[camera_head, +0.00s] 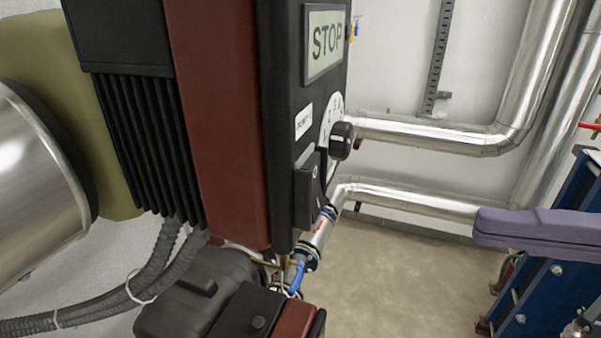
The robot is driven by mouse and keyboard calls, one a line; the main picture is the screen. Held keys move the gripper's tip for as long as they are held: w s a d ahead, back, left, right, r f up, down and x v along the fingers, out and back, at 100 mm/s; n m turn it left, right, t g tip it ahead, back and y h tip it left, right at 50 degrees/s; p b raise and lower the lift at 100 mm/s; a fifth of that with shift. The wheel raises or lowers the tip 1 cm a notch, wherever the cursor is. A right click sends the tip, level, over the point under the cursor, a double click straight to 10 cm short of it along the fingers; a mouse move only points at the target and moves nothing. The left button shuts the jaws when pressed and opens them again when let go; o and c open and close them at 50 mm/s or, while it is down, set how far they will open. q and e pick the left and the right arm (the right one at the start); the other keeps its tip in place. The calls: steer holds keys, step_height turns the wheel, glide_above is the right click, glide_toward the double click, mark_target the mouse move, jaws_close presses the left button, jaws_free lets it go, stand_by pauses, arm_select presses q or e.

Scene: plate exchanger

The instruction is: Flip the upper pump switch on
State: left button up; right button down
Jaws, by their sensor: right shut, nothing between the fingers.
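The upper pump's control box (222,130) is red and black and fills the upper middle of the head view. Its front face is seen at a steep angle. A display reading "STOP" (326,41) is at its top. A black knob (342,140) on a white dial sits below the display. The black pump switch (307,192) is low on the face, left of and below the knob. My right gripper (492,227), purple, reaches in from the right edge. It is shut and empty, well right of the switch and apart from it. My left gripper is not in view.
A second red and black unit (240,312) is below the box. A blue-handled valve (297,275) sits on a pipe under the switch. Silver pipes (430,135) run along the back wall. A blue plate exchanger (555,272) stands at the right. The floor between is clear.

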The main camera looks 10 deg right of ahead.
mark_target(320, 207)
steer(key=p+x, duration=0.2)
steer(key=x, duration=0.3)
steer(key=p+x, duration=0.2)
steer(key=x, duration=0.3)
steer(key=shift+w+a+r, duration=0.2)
steer(key=shift+w+a+f, duration=0.3)
steer(key=shift+a, duration=0.15)
steer(key=shift+a+f+b, duration=0.1)
steer(key=shift+f+b, duration=0.25)
steer(key=shift+b, duration=0.2)
steer(key=shift+w+r, duration=0.1)
steer(key=shift+r, duration=0.15)
